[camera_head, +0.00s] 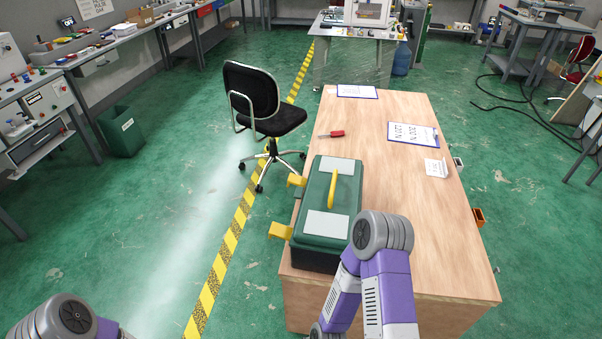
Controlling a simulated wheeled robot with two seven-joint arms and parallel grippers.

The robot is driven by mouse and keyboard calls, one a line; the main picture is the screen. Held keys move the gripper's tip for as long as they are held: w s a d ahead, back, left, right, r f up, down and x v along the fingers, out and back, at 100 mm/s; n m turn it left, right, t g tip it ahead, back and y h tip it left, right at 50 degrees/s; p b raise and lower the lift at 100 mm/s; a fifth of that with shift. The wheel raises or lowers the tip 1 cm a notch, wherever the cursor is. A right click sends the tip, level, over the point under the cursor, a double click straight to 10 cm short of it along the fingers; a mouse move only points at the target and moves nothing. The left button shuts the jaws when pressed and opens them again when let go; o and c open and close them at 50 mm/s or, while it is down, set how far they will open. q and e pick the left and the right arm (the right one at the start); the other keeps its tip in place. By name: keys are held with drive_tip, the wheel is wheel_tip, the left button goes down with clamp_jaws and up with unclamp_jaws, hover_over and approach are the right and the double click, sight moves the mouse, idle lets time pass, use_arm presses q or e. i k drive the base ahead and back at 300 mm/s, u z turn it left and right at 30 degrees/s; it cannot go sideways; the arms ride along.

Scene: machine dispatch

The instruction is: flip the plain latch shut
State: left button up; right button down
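A dark green toolbox (345,226) with a yellow top handle (332,188) and pale panels on its lid stands on the wooden table. Two yellow latches stick out from its left side, a far one (296,180) and a near one (280,231). Both look swung outward from the box. I cannot tell which is the plain one. My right arm crosses in front of the box's near right corner, and its gripper is not visible. Only a part of my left arm shows at the bottom left, and its gripper is out of view.
On the wooden table (400,262) lie a red-handled tool (331,134), a clipboard (413,134), another clipboard (357,91) and a white card (436,168). A black chair (252,92) stands left of the table.

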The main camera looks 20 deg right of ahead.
sight(293, 179)
drive_tip(key=u, duration=0.6)
drive_tip(key=i, duration=2.5)
drive_tip(key=z, duration=3.85)
